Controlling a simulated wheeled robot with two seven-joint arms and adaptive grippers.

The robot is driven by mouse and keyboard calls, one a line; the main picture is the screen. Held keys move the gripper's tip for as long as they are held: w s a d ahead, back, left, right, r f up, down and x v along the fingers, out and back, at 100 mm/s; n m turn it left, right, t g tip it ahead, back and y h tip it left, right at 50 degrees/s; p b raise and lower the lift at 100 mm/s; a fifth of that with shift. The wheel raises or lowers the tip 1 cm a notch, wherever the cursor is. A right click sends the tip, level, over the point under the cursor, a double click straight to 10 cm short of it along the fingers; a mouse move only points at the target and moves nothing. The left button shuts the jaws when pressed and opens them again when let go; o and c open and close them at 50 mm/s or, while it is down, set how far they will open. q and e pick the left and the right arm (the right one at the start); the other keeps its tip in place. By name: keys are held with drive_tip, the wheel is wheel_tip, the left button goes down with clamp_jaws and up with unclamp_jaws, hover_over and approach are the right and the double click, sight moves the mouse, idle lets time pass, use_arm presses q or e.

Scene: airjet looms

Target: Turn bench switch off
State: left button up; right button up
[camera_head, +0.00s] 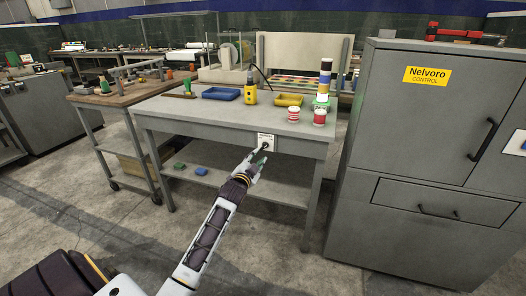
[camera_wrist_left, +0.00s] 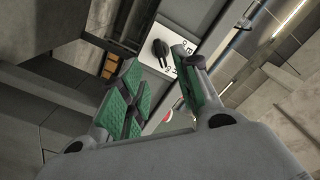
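The bench switch is a white plate (camera_head: 266,139) on the front apron of the grey workbench (camera_head: 190,118). In the left wrist view the plate (camera_wrist_left: 181,42) carries a black rotary knob (camera_wrist_left: 160,49) and black lettering, only partly visible. My left gripper (camera_head: 257,160) is just in front of and below the plate. In the left wrist view its green-padded fingers (camera_wrist_left: 158,62) are apart, with the knob visible beyond the gap between their tips. Nothing is held, and no contact with the knob can be made out. My right gripper is out of view.
On the bench are a blue tray (camera_head: 221,94), a yellow tray (camera_head: 288,100), a yellow tool (camera_head: 250,93) and red-white spools (camera_head: 320,117). A grey control cabinet (camera_head: 405,145) stands close on the right. The floor left of my arm is clear.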

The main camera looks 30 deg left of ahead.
sight(263, 148)
use_arm(q)
drive_tip(key=shift+b+x, duration=0.55)
drive_tip(key=shift+x, duration=1.5)
drive_tip(key=shift+b+x, duration=0.3)
drive_tip(key=shift+x, duration=1.5)
drive_tip(key=shift+w+a+b, duration=0.1)
drive_tip(key=shift+w+b, duration=0.25)
drive_tip(key=shift+w, duration=0.05)
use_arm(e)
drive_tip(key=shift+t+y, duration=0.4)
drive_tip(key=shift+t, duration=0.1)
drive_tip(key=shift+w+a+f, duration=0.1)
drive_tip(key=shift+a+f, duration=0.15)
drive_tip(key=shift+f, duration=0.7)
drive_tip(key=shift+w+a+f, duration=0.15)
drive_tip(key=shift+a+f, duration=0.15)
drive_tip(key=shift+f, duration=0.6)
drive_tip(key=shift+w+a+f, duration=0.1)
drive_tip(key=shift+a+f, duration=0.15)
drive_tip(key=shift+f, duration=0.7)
use_arm(q)
drive_tip(key=shift+c, duration=0.2)
clamp_jaws()
